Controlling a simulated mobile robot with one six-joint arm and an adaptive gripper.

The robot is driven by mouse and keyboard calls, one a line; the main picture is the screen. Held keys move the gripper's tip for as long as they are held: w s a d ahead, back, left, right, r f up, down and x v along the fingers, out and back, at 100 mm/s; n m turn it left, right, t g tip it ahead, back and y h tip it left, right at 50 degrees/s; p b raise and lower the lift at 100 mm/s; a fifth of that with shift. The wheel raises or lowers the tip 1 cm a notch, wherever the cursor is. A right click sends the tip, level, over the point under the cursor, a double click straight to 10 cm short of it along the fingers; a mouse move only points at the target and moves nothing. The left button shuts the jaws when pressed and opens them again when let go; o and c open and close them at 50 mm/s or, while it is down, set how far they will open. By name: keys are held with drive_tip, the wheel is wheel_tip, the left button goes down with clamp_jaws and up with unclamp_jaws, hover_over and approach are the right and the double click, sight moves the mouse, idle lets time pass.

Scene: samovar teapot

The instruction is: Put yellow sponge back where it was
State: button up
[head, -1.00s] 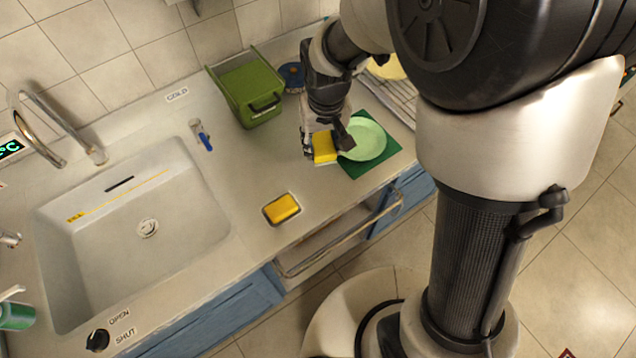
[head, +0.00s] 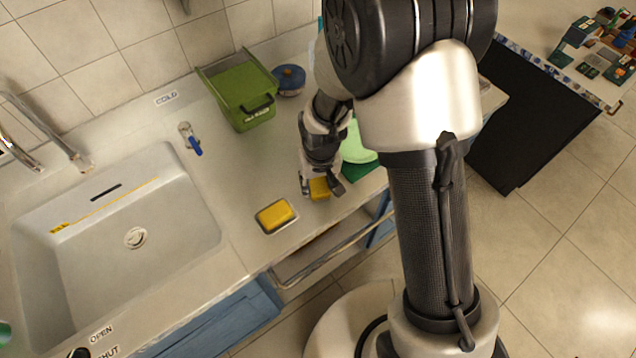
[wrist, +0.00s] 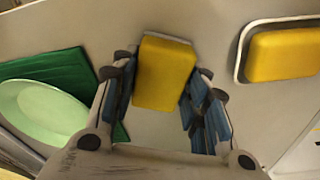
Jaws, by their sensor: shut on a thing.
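My gripper (head: 321,184) is shut on a yellow sponge (head: 319,190), held at or just above the counter; I cannot tell if it touches. In the wrist view the sponge (wrist: 165,72) sits between the two blue-padded fingers (wrist: 163,88). A second yellow block (head: 275,214) lies in a small rimmed dish (head: 269,234) to the left of my gripper. In the wrist view this block (wrist: 285,53) and the dish rim (wrist: 240,62) are at the upper right, apart from the held sponge.
A light green plate (head: 357,150) on a dark green mat (head: 361,173) is right of my gripper, partly hidden by my arm. A green bin (head: 236,90) and blue round item (head: 289,79) stand behind. The sink (head: 120,235) is at left. The counter between is clear.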

sight(320, 187)
drive_tip(key=shift+r, duration=0.15)
drive_tip(key=o, duration=0.5)
drive_tip(key=shift+f, duration=0.25)
drive_tip(key=o, duration=0.5)
drive_tip(key=shift+r, duration=0.1)
wheel_tip(320, 187, up, 12)
drive_tip(key=s+p, duration=0.1)
drive_tip(key=p, duration=0.2)
drive_tip(key=shift+s+d+r+p, duration=0.15)
drive_tip(key=shift+s+p, duration=0.1)
drive_tip(key=shift+p, duration=0.15)
